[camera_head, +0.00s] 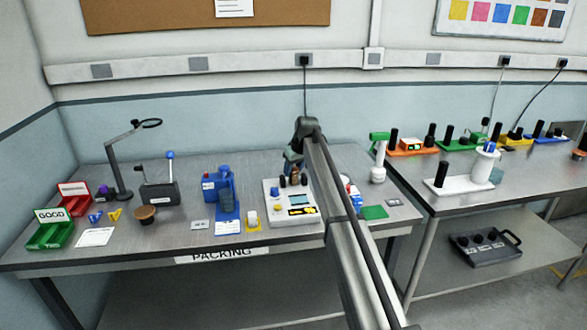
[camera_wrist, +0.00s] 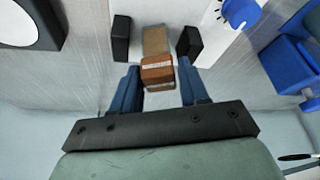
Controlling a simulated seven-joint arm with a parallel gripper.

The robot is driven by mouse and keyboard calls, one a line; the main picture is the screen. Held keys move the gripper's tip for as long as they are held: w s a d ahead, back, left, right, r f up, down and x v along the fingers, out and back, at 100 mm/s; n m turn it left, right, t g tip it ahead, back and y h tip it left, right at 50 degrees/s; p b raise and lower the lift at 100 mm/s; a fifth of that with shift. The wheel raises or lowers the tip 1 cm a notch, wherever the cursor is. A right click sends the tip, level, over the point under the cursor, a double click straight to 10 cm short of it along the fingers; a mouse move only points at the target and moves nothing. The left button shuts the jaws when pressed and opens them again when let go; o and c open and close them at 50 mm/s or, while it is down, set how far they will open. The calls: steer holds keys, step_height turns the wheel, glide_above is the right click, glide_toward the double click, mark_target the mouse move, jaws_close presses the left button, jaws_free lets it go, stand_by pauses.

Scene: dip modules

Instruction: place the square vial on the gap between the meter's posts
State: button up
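The square vial (camera_wrist: 157,72) has a brown upper part with pale bands and a tan part beyond it. In the wrist view it lies between the blue fingers of my gripper (camera_wrist: 159,80), which are close against its sides, so the gripper looks shut on it. The white meter (camera_head: 272,212) stands on the packing table. Its two black posts (camera_wrist: 121,38) and (camera_wrist: 189,42) flank the vial's far part, with space on both sides. I cannot tell whether the vial's base touches the meter. In the head view my gripper (camera_head: 292,168) is above the meter's back edge.
The meter's blue knob (camera_wrist: 238,12) is at the wrist view's upper right. A blue device (camera_head: 217,185) stands left of the meter and a green pad (camera_head: 374,212) lies to its right.

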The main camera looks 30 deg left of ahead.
steer(key=o, duration=0.3)
steer(key=v, duration=1.2)
steer(key=shift+r, duration=0.15)
steer(key=shift+d, duration=0.1)
